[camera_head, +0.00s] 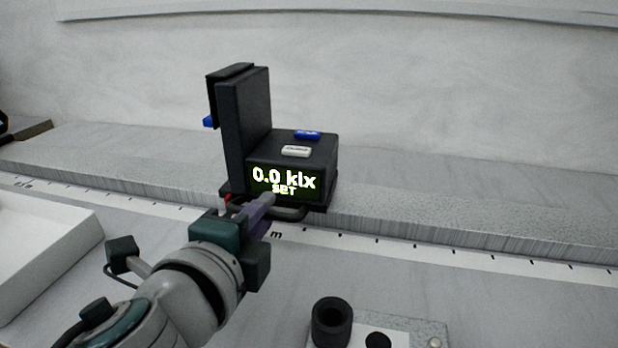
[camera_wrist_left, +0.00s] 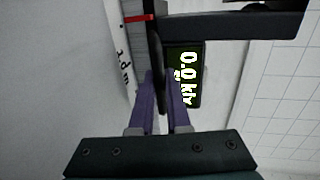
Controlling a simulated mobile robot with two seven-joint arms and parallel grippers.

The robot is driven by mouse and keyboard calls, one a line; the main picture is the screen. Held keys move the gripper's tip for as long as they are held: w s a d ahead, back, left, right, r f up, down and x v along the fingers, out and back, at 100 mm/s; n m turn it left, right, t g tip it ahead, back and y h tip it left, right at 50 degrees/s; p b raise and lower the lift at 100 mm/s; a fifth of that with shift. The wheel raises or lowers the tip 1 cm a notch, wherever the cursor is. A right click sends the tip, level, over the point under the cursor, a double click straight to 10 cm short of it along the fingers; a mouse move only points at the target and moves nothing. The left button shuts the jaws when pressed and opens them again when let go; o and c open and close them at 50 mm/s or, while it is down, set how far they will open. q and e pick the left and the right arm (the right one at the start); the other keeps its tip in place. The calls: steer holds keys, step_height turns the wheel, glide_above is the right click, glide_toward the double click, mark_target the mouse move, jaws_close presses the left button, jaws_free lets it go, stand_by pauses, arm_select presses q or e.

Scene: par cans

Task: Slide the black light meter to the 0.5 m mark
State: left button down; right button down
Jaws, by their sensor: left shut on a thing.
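The black light meter (camera_head: 300,155) stands upright on the grey rail in the head view, with a tall plate on its left side. Its display reads "0.0 klx SET". A handle bar (camera_head: 290,213) runs along its front at the bottom. My left gripper (camera_head: 262,203) is at the front of the meter, its purple fingers shut on the handle. The left wrist view shows the fingers (camera_wrist_left: 162,90) on either side of the dark bar, with the meter's display (camera_wrist_left: 185,75) beyond. The number at the mark is mostly hidden by my gripper; only "m" shows. My right gripper is not in view.
The rail (camera_head: 430,215) runs across the picture, with a white tick-marked scale (camera_head: 430,247) along its front. A white tray (camera_head: 45,250) lies at the left. A plate with a black cylinder (camera_head: 331,322) lies at the bottom. The rail right of the meter is clear.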

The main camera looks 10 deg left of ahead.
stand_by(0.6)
arm_select(q)
steer(key=a+p, duration=0.1)
steer(key=a, duration=0.8)
steer(key=shift+w+a, duration=0.15)
steer(key=shift+a, duration=0.15)
steer(key=a, duration=1)
steer(key=shift+w+a+b, duration=0.1)
steer(key=shift+w+b, duration=0.05)
steer(key=shift+b, duration=0.15)
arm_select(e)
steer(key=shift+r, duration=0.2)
arm_select(q)
steer(key=c, duration=0.9)
jaws_free()
steer(key=p+v, duration=0.2)
steer(key=v, duration=0.8)
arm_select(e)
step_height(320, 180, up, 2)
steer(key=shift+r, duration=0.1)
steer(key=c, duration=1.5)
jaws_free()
